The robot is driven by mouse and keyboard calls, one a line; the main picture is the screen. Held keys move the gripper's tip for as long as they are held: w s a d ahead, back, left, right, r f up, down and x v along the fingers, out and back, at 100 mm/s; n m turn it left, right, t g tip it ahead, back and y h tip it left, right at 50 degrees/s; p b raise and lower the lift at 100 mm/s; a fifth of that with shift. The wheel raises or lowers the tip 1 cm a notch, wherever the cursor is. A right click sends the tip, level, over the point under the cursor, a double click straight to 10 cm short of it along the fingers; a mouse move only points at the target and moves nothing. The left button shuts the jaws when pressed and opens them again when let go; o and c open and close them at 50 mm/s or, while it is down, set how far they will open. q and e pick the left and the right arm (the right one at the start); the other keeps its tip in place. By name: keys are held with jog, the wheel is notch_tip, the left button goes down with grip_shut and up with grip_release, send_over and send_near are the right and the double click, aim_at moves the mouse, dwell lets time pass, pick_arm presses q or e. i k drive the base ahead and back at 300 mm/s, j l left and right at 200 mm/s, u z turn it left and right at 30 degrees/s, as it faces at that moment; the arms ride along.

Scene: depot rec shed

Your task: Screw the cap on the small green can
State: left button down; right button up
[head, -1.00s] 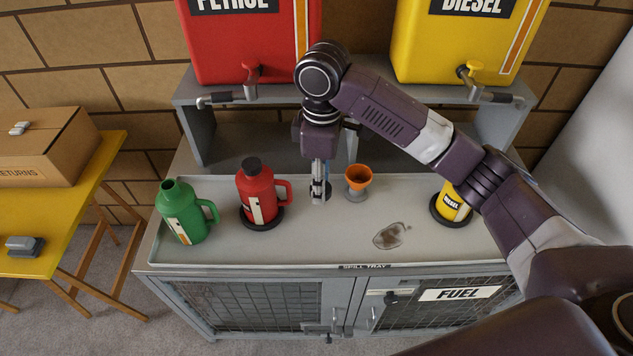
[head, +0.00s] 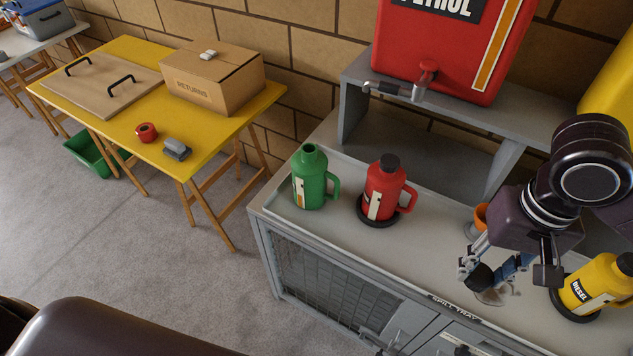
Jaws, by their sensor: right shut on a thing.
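The small green can (head: 312,182) stands upright on the left end of the grey spill tray; its neck is open, with no cap on it. My right gripper (head: 489,270) is over the right part of the tray, well to the right of the green can. It is shut on a small black cap (head: 480,278), partly hidden by the fingers. My left gripper is not in view.
A red can (head: 383,190) with a black cap stands between the green can and my right gripper. An orange funnel (head: 480,216) and a yellow diesel can (head: 596,284) are near my right arm.

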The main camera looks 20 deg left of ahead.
aim_at(310, 173)
jog(key=i+j+z, duration=0.15)
jog(key=j+z, duration=0.25)
jog(key=j, duration=0.45)
jog(key=j+z, duration=0.35)
jog(key=j, duration=0.45)
jog(key=k+j+z, duration=0.1)
jog(key=j+z, duration=0.3)
jog(key=j, duration=0.45)
